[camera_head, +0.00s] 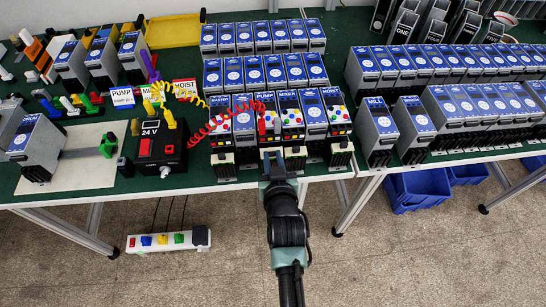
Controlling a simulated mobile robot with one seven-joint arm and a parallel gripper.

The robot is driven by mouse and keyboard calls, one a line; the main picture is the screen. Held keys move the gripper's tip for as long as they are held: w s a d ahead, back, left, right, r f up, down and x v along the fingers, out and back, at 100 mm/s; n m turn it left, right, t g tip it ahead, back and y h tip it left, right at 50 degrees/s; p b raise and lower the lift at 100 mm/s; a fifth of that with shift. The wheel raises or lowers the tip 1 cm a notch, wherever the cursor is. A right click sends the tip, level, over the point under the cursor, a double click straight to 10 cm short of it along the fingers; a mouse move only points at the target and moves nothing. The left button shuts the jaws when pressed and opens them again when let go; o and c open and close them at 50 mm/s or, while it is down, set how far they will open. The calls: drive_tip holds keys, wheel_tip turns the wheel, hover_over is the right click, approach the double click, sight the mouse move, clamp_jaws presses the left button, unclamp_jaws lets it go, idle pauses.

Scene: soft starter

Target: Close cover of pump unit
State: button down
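The front row of grey soft starter units stands at the table's front edge in the head view. Contact and finger opening cannot be made out.
A red coiled cable (209,129) and a yellow one (188,96) run beside the row. A black 24 V box (159,150) stands to the left. More units (381,125) stand on the right table. Blue bins (418,188) and a power strip (168,241) lie below. The floor in front is clear.

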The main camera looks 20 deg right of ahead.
drive_tip(key=shift+r+p, duration=0.15)
drive_tip(key=shift+p, duration=0.2)
drive_tip(key=shift+w+r+g+p, duration=0.15)
drive_tip(key=shift+r+g+p, duration=0.2)
drive_tip(key=shift+p, duration=0.55)
drive_tip(key=g+p, duration=0.1)
drive_tip(key=g+y+p, duration=0.1)
drive_tip(key=p, duration=0.1)
drive_tip(key=shift+w+d+r, duration=0.15)
drive_tip(key=shift+w, duration=0.15)
drive_tip(key=shift+w+d+g+y+p, duration=0.1)
drive_tip(key=shift+w+g+y+p, duration=0.1)
drive_tip(key=shift+g+p, duration=0.4)
drive_tip(key=shift+w+g+y+p, duration=0.1)
drive_tip(key=shift+w+g+p, duration=0.05)
drive_tip(key=shift+g+p, duration=0.45)
drive_tip(key=shift+w+d+f+g+y, duration=0.1)
drive_tip(key=shift+w+f+g+y, duration=0.1)
drive_tip(key=shift+g, duration=0.5)
drive_tip(key=shift+w+f+g+y, duration=0.1)
drive_tip(key=shift+g+y, duration=0.1)
drive_tip(key=shift+g, duration=0.45)
drive_tip(key=c, duration=0.8)
unclamp_jaws()
drive_tip(key=shift+o, duration=0.2)
drive_tip(key=v, duration=1.3)
drive_tip(key=shift+b, duration=0.35)
